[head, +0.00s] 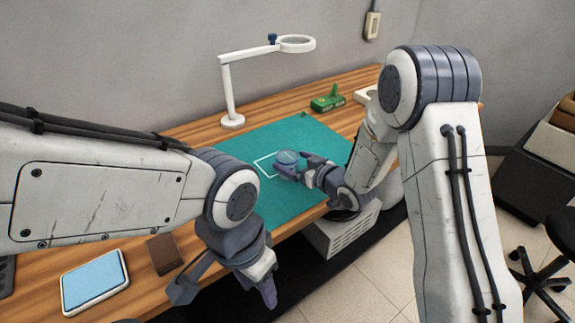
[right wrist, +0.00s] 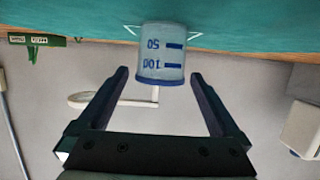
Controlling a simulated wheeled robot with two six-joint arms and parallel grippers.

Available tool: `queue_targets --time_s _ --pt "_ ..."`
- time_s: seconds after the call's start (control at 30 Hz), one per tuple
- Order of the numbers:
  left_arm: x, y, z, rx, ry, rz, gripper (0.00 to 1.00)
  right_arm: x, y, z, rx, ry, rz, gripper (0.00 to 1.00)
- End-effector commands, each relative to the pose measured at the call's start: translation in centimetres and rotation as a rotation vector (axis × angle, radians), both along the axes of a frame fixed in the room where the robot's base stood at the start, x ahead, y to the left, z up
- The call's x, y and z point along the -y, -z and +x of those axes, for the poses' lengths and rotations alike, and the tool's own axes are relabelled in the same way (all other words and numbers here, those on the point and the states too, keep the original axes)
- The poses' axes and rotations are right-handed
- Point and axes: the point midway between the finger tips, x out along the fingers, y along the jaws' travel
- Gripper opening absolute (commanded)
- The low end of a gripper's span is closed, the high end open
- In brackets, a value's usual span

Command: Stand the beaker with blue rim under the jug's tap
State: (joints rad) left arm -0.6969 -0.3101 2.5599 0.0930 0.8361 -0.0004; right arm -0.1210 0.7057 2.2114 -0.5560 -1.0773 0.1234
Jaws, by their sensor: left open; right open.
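The beaker with blue rim (right wrist: 161,55) is clear with blue markings. It appears upside down in the right wrist view and stands on the green mat. In the head view the beaker (head: 289,157) is small and partly covered by my right gripper (head: 298,165). My right gripper is open; in the right wrist view its fingertips (right wrist: 160,76) lie either side of the beaker's rim with gaps on both sides. My left gripper (head: 226,289) is open and empty at the table's front edge. I cannot make out the jug or its tap; my right arm hides part of the table.
A white square outline (head: 264,164) marks the green mat (head: 235,148) beside the beaker. A white magnifier lamp (head: 229,90) and a green device (head: 327,103) stand behind. A blue-topped tray (head: 93,283) and brown block (head: 163,254) lie at front left.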

Motion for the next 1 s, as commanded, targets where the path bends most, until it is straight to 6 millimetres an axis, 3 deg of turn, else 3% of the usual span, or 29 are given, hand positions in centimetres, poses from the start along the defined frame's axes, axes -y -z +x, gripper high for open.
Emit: queue_targets --time_s 0.2,0.47,0.5,0.6,0.7,0.73,0.77,1.0 --pt "0.0 -0.8 0.0 0.0 0.0 0.0 0.5 -1.7 0.5 2.3 0.0 0.0 0.0 1.0" --pt "0.0 -0.7 0.0 0.0 0.0 0.0 0.5 -1.8 0.7 2.5 0.0 0.001 0.001 1.0" --pt "0.0 -0.7 0.0 0.0 0.0 0.0 0.5 -1.8 0.7 2.5 0.0 0.001 0.0 0.92" --pt "0.0 -0.7 0.0 0.0 0.0 0.0 0.5 -1.8 0.7 2.5 0.0 0.001 0.0 0.54" --pt "0.0 -0.7 0.0 0.0 0.0 0.0 0.5 -1.8 0.7 2.5 0.0 0.001 0.0 0.23" --pt "0.0 -0.7 0.0 0.0 0.0 0.0 0.5 -1.8 0.7 2.5 0.0 0.001 0.0 0.23" --pt "0.0 -0.7 0.0 0.0 0.0 0.0 0.5 -1.8 0.7 2.5 0.0 0.001 0.0 0.14" --pt "0.0 -0.7 0.0 0.0 0.0 0.0 0.5 -1.8 0.4 2.5 0.002 0.001 0.0 0.14"
